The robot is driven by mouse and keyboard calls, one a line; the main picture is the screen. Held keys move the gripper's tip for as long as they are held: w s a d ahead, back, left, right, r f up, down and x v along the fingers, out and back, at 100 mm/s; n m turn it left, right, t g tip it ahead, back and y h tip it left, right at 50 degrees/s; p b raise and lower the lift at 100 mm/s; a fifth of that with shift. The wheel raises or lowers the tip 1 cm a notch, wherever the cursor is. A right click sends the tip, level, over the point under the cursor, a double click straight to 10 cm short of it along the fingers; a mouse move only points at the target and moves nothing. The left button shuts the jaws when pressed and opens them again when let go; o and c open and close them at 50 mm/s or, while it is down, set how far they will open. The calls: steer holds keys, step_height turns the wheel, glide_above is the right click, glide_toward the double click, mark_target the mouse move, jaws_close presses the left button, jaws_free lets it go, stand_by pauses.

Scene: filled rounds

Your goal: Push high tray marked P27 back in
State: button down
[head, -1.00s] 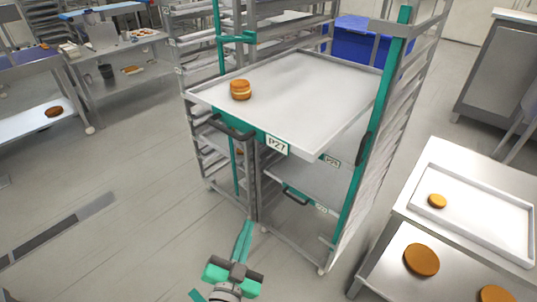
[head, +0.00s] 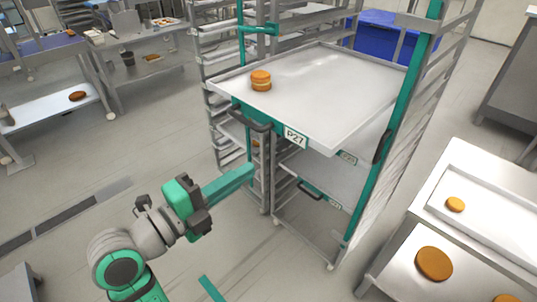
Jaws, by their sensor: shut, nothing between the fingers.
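The high tray marked P27 (head: 335,88) sits in the upper part of the rack (head: 407,95) and sticks out of its front, toward me. Its label (head: 295,137) and a dark handle (head: 250,118) show on its front edge. A filled round (head: 261,80) stands on the tray near its left front corner. My gripper (head: 250,172) is shut and empty, with its teal fingers pointing right, below the tray's handle and apart from the tray in the picture.
Lower trays with a dark handle (head: 310,191) sit in the rack below. A steel table (head: 395,265) at the right holds a white tray (head: 480,225) and brown rounds (head: 434,263). A blue bin (head: 383,35) stands behind the rack.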

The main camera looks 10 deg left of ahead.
mark_target(297, 138)
steer(key=x, duration=1.3)
steer(key=shift+w+d, duration=0.15)
steer(key=shift+w, duration=0.1)
steer(key=shift+w, duration=0.1)
